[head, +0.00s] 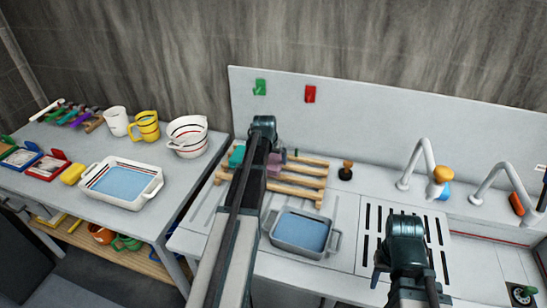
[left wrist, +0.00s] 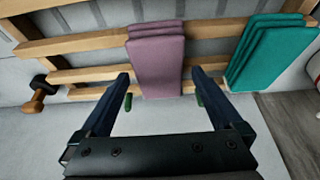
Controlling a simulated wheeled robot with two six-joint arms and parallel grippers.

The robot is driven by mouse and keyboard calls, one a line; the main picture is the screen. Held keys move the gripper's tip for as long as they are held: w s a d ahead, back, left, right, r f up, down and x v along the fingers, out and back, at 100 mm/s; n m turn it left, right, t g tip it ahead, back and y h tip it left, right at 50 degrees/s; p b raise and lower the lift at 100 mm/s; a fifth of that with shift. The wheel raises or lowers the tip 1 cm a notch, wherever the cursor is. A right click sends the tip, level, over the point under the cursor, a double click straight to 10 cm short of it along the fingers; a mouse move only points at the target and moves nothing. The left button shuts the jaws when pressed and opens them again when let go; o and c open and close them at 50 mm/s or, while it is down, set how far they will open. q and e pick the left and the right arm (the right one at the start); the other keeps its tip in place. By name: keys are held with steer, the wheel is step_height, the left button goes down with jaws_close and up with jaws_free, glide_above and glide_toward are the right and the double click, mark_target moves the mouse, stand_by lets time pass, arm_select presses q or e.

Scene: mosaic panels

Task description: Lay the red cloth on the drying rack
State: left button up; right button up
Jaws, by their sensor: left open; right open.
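The wooden slatted drying rack (head: 300,178) stands on the counter behind the sink basin. A folded mauve cloth (left wrist: 156,62) and a folded teal cloth (left wrist: 268,50) hang over its slats. A small red piece (head: 310,94) is on the back panel; I cannot tell if it is cloth. I see no red cloth on the rack. My left gripper (left wrist: 159,76) is open, its fingers apart on either side of the mauve cloth's lower part. In the head view my left arm hides most of it. My right gripper (head: 400,262) is open and empty over the slotted drainboard; its fingers are mostly hidden.
A grey basin of water (head: 302,232) sits in front of the rack. A wooden-handled black stopper (head: 346,170) is at the rack's right. Taps (head: 416,165) stand further right.

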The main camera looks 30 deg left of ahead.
arm_select(q)
steer(key=a+p+v, duration=0.1)
steer(key=p+v, duration=0.6)
steer(key=v, duration=0.2)
steer(key=shift+d+r, duration=0.15)
steer(key=shift+d, duration=0.35)
steer(key=s+d+f+m+g+h, duration=0.15)
steer(key=s+d, duration=0.25)
steer(key=d, duration=0.8)
steer(key=s+d+m+g+y, duration=0.15)
steer(key=s+d, duration=0.35)
steer(key=d, duration=0.6)
steer(key=s+d+m+g, duration=0.1)
steer(key=s+d+m, duration=0.2)
steer(key=s+d, duration=1)
steer(key=shift+s+m+g, duration=0.3)
steer(key=shift+s+g, duration=0.1)
steer(key=shift+s, duration=0.15)
steer(key=shift+d+f, duration=0.1)
